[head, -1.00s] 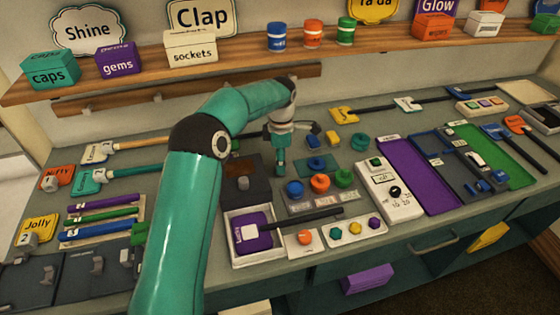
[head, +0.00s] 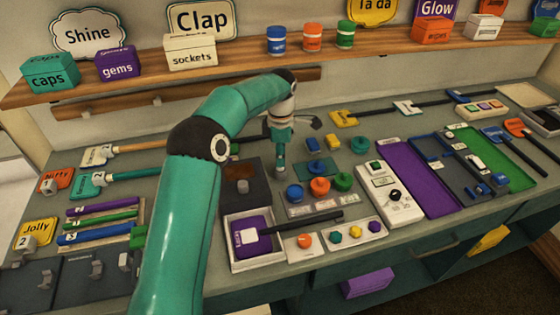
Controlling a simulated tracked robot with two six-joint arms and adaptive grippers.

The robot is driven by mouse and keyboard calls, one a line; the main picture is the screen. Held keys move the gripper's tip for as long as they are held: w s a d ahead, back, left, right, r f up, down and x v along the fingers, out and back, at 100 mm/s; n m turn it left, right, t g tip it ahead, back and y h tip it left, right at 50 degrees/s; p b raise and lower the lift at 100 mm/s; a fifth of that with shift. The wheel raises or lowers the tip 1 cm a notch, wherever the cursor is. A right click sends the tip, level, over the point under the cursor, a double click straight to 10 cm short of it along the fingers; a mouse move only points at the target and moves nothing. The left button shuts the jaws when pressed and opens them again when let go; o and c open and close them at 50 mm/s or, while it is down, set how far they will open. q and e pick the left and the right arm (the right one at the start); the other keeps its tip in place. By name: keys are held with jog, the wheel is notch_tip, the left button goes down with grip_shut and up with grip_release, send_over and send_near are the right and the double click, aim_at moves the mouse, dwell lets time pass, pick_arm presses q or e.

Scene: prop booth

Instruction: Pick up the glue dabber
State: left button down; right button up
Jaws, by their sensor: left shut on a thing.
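My right gripper is not in view.
A dark tray (head: 230,171) with a brown patch stands left of the gripper. Blue, orange and green round pieces stand close on its right. A white box (head: 233,262) with a purple pad and black-handled tool lies in front. A shelf (head: 150,82) runs behind.

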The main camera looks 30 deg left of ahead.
pick_arm(q)
notch_tip(320, 180, up, 10)
jog(key=shift+f+p, duration=0.25)
jog(key=shift+p, duration=0.35)
notch_tip(320, 180, up, 8)
jog(key=p, duration=0.4)
dwell(1.3)
jog(key=shift+w+f, duration=0.1)
jog(key=shift+w, duration=0.05)
dwell(0.3)
jog(key=shift+f, duration=0.1)
jog(key=shift+w+d+f, duration=0.1)
